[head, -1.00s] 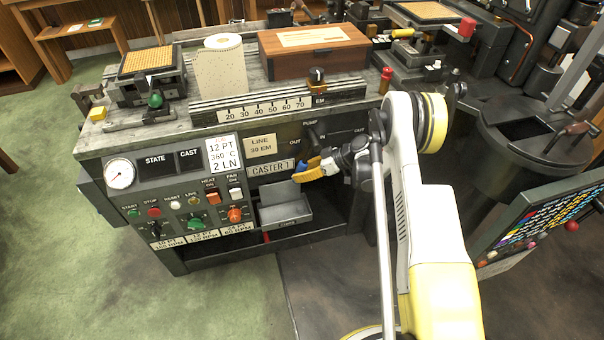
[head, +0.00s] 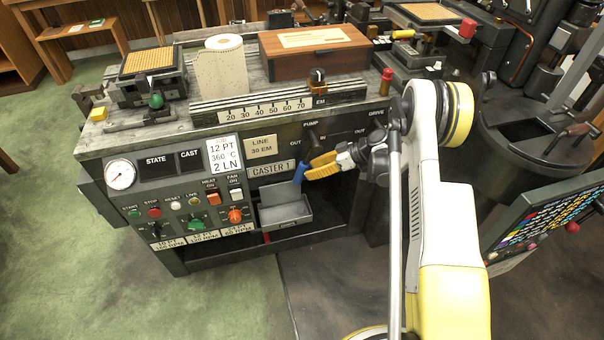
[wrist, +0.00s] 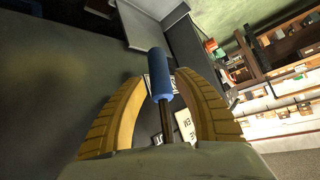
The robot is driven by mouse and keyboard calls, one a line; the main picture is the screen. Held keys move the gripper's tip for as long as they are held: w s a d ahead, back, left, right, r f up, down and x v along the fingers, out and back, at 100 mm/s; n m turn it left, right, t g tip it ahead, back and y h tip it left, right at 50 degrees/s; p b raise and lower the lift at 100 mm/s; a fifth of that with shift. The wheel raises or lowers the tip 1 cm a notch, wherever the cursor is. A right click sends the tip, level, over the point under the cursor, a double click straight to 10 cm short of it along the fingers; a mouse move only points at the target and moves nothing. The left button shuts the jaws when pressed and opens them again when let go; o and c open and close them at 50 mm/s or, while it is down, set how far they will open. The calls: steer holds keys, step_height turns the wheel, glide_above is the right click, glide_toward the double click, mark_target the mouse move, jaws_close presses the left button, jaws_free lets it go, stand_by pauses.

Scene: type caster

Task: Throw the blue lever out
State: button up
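The blue lever (head: 300,174) hangs from the PUMP pivot on the front of the caster, its handle low and to the left, on the side of the left OUT label (head: 295,143). My gripper (head: 308,170) is just right of the blue handle in the head view, its yellow fingers pointing left. In the wrist view the blue handle (wrist: 160,76) and its dark rod lie between the two spread fingers (wrist: 160,83). Gaps show on both sides, so the fingers look open; light contact is hard to tell.
A grey metal tray (head: 291,213) sticks out below the lever. The CASTER 1 plate (head: 271,170) and a control panel with knobs (head: 195,224) are to the left. A second OUT label and DRIVE are to the right. Floor in front is clear.

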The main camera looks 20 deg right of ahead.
steer(key=v, duration=0.6)
stand_by(0.3)
